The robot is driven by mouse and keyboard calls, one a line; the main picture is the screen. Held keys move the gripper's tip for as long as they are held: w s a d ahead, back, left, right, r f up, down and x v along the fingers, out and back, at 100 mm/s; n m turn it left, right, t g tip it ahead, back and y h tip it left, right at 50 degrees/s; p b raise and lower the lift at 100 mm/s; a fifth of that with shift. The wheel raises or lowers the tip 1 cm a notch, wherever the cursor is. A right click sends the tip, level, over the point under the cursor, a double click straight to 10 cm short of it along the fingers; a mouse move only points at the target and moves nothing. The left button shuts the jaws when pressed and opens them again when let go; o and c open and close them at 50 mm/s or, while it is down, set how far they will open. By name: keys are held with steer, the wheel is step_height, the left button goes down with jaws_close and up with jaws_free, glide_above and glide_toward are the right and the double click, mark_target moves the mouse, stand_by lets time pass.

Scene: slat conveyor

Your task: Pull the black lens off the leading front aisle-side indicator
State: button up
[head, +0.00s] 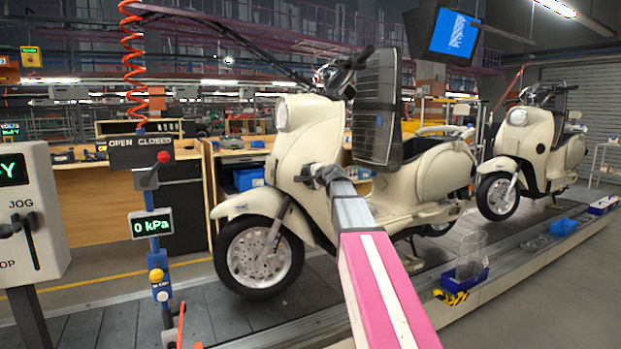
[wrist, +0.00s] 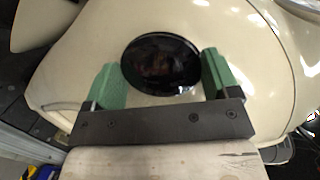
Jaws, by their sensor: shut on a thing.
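The leading cream scooter (head: 300,160) stands upright on the slat conveyor. In the wrist view the glossy black oval lens (wrist: 160,64) lies against its cream bodywork (wrist: 75,50). My gripper (wrist: 158,62) has its two green fingers on either side of the lens, and it is shut on it. The lens still appears to sit against the panel; I see no clear gap behind it. In the head view my gripper (head: 318,174) reaches the scooter's front side, and the lens is not clearly visible there.
A second cream scooter (head: 520,150) stands farther back on the conveyor (head: 120,325). A blue tray (head: 477,279) and a blue bin (head: 563,226) sit along the conveyor's near edge. A control box (head: 35,215) and a post with a pressure display (head: 151,224) stand at left.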

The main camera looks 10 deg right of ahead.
steer(key=shift+s+a, duration=0.25)
steer(key=shift+s, duration=0.55)
steer(key=shift+s+a, duration=0.2)
steer(key=shift+s, duration=0.55)
stand_by(1.8)
steer(key=shift+s+a+r, duration=0.1)
steer(key=shift+s+a, duration=0.2)
steer(key=shift+s, duration=0.55)
steer(key=shift+s+d+f+m+t+h, duration=0.15)
steer(key=shift+s+f+m+h, duration=0.15)
steer(key=shift+f+m+h, duration=0.45)
steer(key=shift+s+d+f+m+t+h, duration=0.1)
steer(key=shift+s+f+m+t+h, duration=0.15)
steer(key=shift+f+m+h, duration=0.55)
steer(key=shift+s+d+f+m+t+h, duration=0.1)
steer(key=shift+s+f+m+h, duration=0.3)
steer(key=shift+h, duration=0.65)
